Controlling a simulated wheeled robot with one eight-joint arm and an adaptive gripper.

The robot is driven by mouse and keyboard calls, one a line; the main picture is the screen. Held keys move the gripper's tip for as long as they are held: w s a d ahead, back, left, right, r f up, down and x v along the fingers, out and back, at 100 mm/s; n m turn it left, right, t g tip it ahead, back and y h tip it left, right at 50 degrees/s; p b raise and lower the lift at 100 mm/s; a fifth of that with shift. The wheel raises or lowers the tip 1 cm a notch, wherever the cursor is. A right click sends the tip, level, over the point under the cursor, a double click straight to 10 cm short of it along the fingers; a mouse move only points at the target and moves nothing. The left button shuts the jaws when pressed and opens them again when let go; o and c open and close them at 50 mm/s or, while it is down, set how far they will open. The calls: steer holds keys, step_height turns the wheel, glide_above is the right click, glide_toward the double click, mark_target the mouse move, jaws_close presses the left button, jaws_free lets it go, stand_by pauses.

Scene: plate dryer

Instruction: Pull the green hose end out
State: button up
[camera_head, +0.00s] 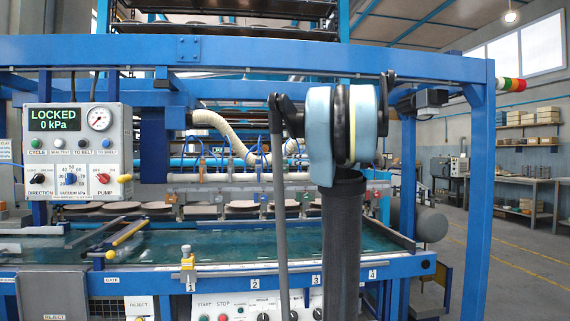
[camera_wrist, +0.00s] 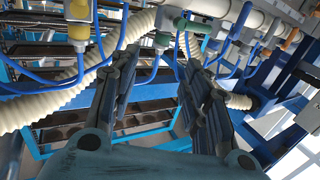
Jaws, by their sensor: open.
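A pale pipe with several fittings and thin blue hoses runs across the upper wrist view. I cannot tell surely which is the green hose end. My gripper (camera_wrist: 162,60) is open, its two dark fingers apart and nothing clearly held between them. In the head view the hose row (camera_head: 235,160) hangs behind my arm, which hides part of it; my gripper does not show clearly there.
A thick cream corrugated hose (camera_wrist: 62,95) runs left of my fingers. Blue frame beams (camera_head: 240,52) cross above the machine. The control panel (camera_head: 78,150) reads LOCKED, 0 kPa. Open floor shows at right.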

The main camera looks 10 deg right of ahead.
mark_target(287, 159)
steer(key=x, duration=1.3)
steer(key=shift+a, duration=0.1)
